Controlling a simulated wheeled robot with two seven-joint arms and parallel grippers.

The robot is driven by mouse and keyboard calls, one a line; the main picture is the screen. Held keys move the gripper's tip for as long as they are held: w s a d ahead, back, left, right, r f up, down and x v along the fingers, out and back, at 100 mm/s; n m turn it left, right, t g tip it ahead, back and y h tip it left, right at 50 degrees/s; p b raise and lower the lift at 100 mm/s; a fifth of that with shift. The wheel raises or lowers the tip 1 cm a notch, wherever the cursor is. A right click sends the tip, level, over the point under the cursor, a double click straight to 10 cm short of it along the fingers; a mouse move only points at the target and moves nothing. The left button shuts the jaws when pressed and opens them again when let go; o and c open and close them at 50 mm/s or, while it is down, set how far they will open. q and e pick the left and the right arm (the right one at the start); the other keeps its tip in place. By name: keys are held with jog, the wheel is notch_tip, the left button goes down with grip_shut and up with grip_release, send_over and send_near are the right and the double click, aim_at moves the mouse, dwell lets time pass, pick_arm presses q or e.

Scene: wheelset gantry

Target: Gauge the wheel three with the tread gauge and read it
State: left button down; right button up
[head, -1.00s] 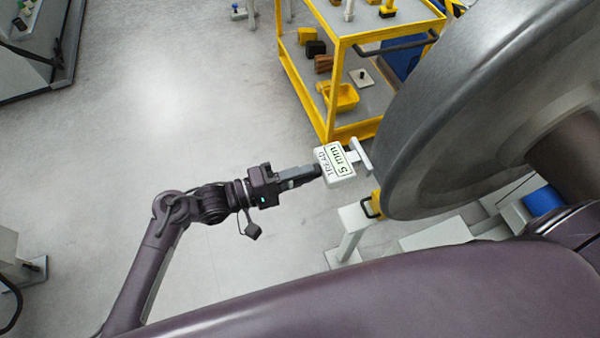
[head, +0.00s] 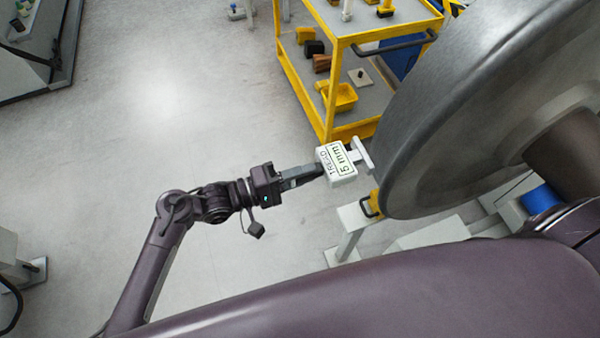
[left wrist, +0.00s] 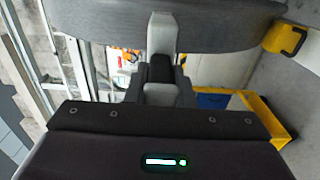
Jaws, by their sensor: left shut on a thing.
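The tread gauge (head: 336,163) is a white block with a label and display reading "TREAD" and "5 mm". Its white crossbar (head: 363,154) stands at the rim of the large grey wheel (head: 470,110); I cannot tell whether it touches. My left gripper (head: 318,171) is shut on the gauge's near end. In the left wrist view the wheel rim (left wrist: 200,30) spans the top, with the gripper fingers (left wrist: 160,72) in front of it and part of the gauge hidden. My right gripper is not in view. Nothing in view marks the wheel's number.
A yellow trolley (head: 333,60) with small parts and a yellow bin (head: 340,96) stands behind the gauge. A white stand (head: 350,222) with a yellow block (head: 375,203) is below the wheel. The floor (head: 140,130) at left is clear.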

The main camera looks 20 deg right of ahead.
aim_at(323, 168)
pick_arm(q)
jog(key=shift+d, duration=0.55)
jog(key=shift+w+d, duration=0.1)
jog(key=shift+d, duration=1.3)
jog(key=shift+a, duration=0.15)
dwell(0.6)
jog(key=shift+a+r+p, duration=0.1)
jog(key=shift+a+p, duration=0.45)
jog(key=shift+a, duration=0.9)
jog(key=shift+a+p, duration=0.9)
jog(key=shift+a, duration=2.05)
